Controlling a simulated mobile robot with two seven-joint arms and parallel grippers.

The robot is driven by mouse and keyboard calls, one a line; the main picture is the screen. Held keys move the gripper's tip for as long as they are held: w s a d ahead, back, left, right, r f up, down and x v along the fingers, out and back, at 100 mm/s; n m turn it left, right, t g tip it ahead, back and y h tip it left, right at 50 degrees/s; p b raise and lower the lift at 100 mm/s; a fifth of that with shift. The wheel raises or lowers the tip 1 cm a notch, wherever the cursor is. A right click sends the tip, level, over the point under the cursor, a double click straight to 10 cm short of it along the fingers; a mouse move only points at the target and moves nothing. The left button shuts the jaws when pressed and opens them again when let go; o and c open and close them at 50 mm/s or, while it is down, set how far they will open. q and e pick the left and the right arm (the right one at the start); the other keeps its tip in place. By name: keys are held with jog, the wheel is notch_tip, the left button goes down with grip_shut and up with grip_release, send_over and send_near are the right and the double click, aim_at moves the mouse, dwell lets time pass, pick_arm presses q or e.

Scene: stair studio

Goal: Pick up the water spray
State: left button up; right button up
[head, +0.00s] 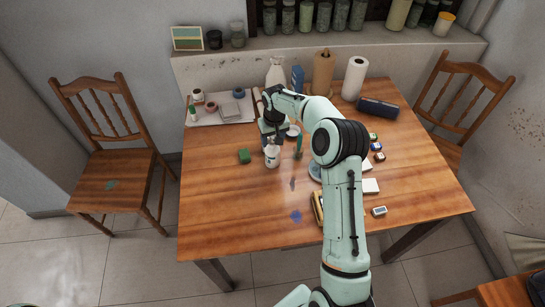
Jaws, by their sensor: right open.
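A small white bottle (271,157), which looks like the water spray, stands upright on the wooden table (225,220), left of the table's middle. Its top is close to my right gripper (275,137) and partly hidden by it. My right arm reaches across the table from the front, and its gripper points down, open, at the bottle's top. I cannot tell whether the fingers touch the bottle. A taller white bottle (275,72) stands farther back. My left gripper is out of view.
A tray (238,116) with small items lies at the back left. A blue can (297,78), paper rolls (355,78) and a dark cylinder (377,108) stand or lie at the back. The front left is mostly clear.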

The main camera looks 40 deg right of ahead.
jog(key=shift+w+f, duration=0.25)
jog(key=shift+f, duration=0.7)
jog(key=shift+c, duration=0.3)
grip_shut()
